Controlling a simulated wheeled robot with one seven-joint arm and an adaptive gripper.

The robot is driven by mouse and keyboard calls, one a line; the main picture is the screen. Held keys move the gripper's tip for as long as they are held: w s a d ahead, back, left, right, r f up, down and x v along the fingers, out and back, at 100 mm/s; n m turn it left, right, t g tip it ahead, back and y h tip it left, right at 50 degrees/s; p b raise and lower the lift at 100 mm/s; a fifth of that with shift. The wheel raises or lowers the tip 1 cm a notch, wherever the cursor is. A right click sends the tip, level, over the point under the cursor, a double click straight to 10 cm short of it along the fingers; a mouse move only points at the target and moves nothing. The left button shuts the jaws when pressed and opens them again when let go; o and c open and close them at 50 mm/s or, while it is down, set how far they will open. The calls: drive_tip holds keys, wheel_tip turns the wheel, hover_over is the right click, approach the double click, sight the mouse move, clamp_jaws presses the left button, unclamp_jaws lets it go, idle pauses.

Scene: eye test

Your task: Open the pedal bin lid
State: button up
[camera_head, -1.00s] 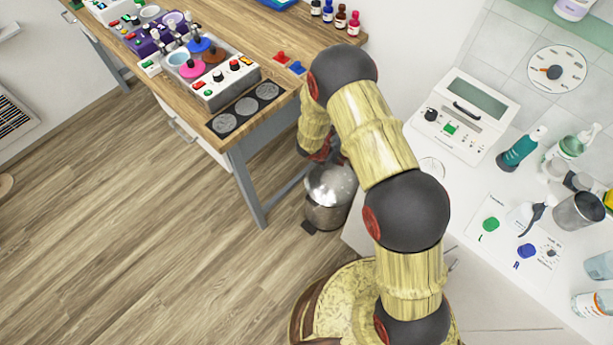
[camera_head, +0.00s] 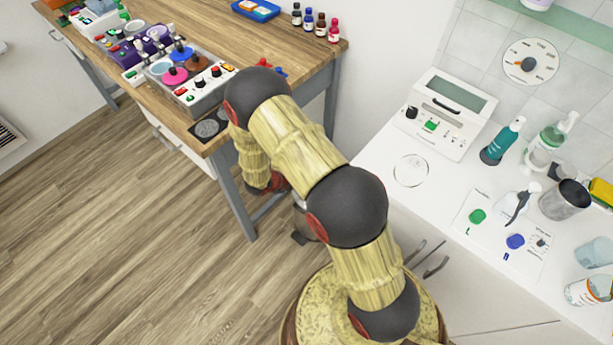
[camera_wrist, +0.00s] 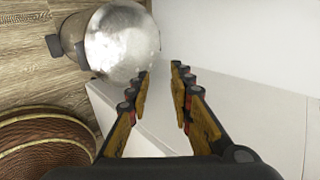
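The metal pedal bin (camera_head: 303,222) stands on the floor between the wooden table and the white counter. In the head view my arm covers most of it, and its dark pedal (camera_head: 299,238) shows at its foot. In the wrist view its shiny domed lid (camera_wrist: 122,40) is at the top left and looks shut, with the pedal (camera_wrist: 54,45) to the left. My gripper (camera_wrist: 162,76) is open and empty, its fingertips just right of and below the lid in that picture. I cannot tell whether they touch it. In the head view the fingers are hidden.
The wooden table (camera_head: 300,62), with a grey leg (camera_head: 232,196), is close on the left of my arm. The white counter (camera_head: 385,160) with bottles and a device is on the right. Open wooden floor (camera_head: 110,240) lies to the left.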

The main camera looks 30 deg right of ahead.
drive_tip(key=b+x, duration=0.3)
drive_tip(key=x, duration=0.4)
drive_tip(key=shift+d+f, duration=0.25)
drive_tip(key=shift+d, duration=0.05)
drive_tip(key=c, duration=0.4)
clamp_jaws()
drive_tip(key=shift+o, duration=0.9)
unclamp_jaws()
drive_tip(key=shift+o, duration=1.1)
